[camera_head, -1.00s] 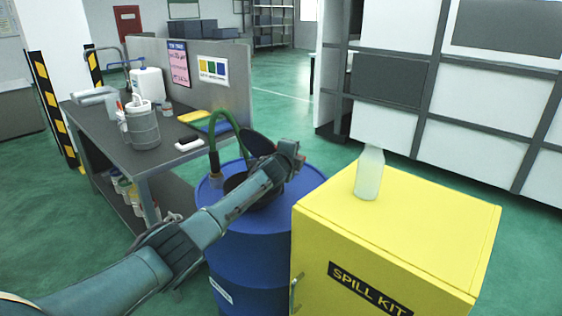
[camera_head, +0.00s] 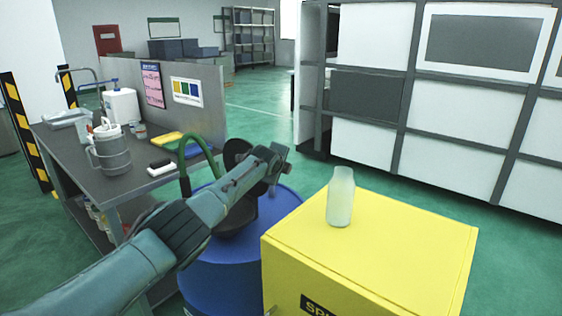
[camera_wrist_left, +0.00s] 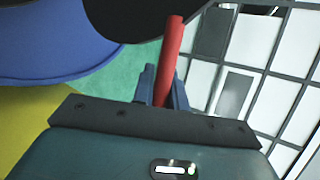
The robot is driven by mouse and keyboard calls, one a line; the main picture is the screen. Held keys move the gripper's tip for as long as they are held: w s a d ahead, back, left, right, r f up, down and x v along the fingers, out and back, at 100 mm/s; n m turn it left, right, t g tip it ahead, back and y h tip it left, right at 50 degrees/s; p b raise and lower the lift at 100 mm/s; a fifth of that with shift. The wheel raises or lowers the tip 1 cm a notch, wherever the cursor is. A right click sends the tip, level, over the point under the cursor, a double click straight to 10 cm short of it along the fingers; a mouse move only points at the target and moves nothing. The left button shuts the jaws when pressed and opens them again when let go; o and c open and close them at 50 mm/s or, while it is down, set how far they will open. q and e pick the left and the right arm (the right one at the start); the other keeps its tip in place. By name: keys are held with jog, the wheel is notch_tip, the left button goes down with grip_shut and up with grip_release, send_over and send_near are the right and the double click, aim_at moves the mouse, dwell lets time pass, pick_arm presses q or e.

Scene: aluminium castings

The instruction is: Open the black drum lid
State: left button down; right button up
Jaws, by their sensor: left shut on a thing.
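The blue drum (camera_head: 225,285) stands left of the yellow cabinet. Its black lid (camera_head: 234,150) is a dark disc, raised and tilted above the drum top, partly hidden behind my left arm. A dark round opening piece (camera_head: 238,222) sits on the drum below it. My left gripper (camera_head: 280,158) is at the right side of the lid. In the left wrist view, my left gripper (camera_wrist_left: 163,82) is shut on a red bar-like handle (camera_wrist_left: 171,50), whose upper end overlaps the black lid (camera_wrist_left: 135,15). The right gripper is not in view.
The yellow cabinet (camera_head: 375,240) stands close right of the drum, with a pale bottle (camera_head: 341,198) on top. A green hose (camera_head: 184,165) rises left of the lid. A grey workbench (camera_head: 135,175) with containers is at left. Green floor is free behind.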

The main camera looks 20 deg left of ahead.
pick_arm(q)
jog(key=shift+w+d+f+g, duration=0.15)
jog(key=shift+f+g, duration=0.15)
jog(key=shift+f, duration=0.25)
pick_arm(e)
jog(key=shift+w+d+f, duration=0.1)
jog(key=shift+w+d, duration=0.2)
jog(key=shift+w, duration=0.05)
pick_arm(q)
jog(key=c, duration=1.4)
grip_release()
jog(key=shift+w, duration=0.1)
jog(key=shift+r, duration=0.2)
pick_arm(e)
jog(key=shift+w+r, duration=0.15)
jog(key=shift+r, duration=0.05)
pick_arm(q)
jog(key=shift+r+p, duration=0.15)
jog(key=shift+p, duration=0.2)
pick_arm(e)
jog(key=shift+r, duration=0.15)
